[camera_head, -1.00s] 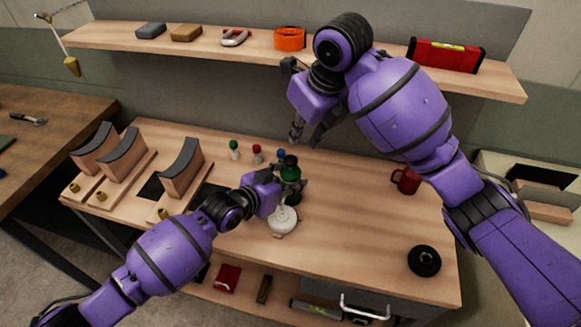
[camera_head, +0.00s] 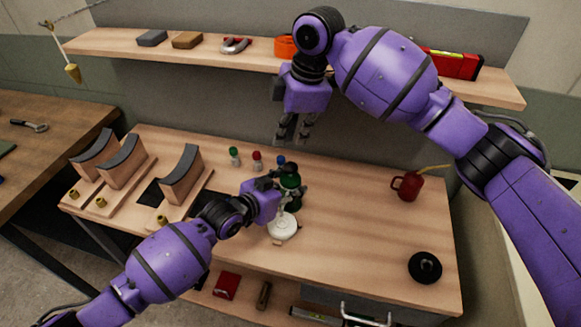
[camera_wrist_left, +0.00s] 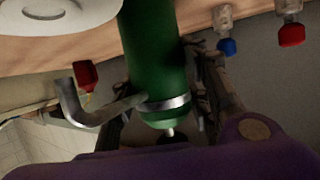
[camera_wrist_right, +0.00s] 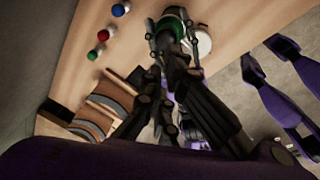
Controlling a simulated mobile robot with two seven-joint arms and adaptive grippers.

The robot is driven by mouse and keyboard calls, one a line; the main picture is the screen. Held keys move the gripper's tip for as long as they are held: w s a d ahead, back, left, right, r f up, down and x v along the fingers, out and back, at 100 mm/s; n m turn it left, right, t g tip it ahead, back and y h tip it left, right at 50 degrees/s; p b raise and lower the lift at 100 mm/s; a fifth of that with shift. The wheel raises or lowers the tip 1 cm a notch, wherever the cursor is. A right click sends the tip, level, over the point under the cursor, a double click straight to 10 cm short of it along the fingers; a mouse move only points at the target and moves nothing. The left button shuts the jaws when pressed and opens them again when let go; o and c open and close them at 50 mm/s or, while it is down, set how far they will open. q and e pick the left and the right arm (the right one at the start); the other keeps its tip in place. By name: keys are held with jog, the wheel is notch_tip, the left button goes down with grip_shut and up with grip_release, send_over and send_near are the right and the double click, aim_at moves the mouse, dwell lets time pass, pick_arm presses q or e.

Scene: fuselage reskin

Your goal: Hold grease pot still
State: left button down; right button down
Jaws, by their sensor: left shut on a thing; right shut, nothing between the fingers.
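The green cylinder (camera_head: 291,179), which I take for the grease pot, stands upright on the workbench in the head view. In the left wrist view the green body (camera_wrist_left: 153,55) has a metal band and a bent metal pipe beside it. A white round part (camera_head: 283,227) sits in front of it. My left gripper (camera_head: 284,191) is shut on the green body from the left, its fingers on either side. My right gripper (camera_head: 291,139) is shut and empty, fingers pointing down, above the bench behind the pot. The pot also shows in the right wrist view (camera_wrist_right: 172,22).
Small bottles with green (camera_head: 234,155), red (camera_head: 257,159) and blue caps stand behind the pot. Curved blocks (camera_head: 181,176) are at left. A shelf (camera_head: 200,50) runs above.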

aim_at(290, 165)
jog(key=shift+w+d+f+m, duration=0.1)
jog(key=shift+w+f+m, duration=0.05)
jog(key=shift+f+m, duration=0.9)
jog(key=shift+w+f+m, duration=0.15)
jog(key=shift+f+m, duration=0.8)
jog(key=shift+f, duration=0.15)
jog(key=shift+w+d+f+m, duration=0.1)
jog(key=shift+w+f+m, duration=0.05)
jog(key=shift+f+m, duration=0.9)
jog(key=shift+f, duration=0.1)
jog(key=shift+d+x, duration=0.2)
jog(key=shift+x, duration=0.9)
jog(key=shift+s, duration=0.1)
jog(key=shift+a+v, duration=0.1)
jog(key=shift+v, duration=0.5)
jog(key=shift+a+v, duration=0.15)
jog(key=shift+v, duration=0.45)
jog(key=shift+f, duration=0.2)
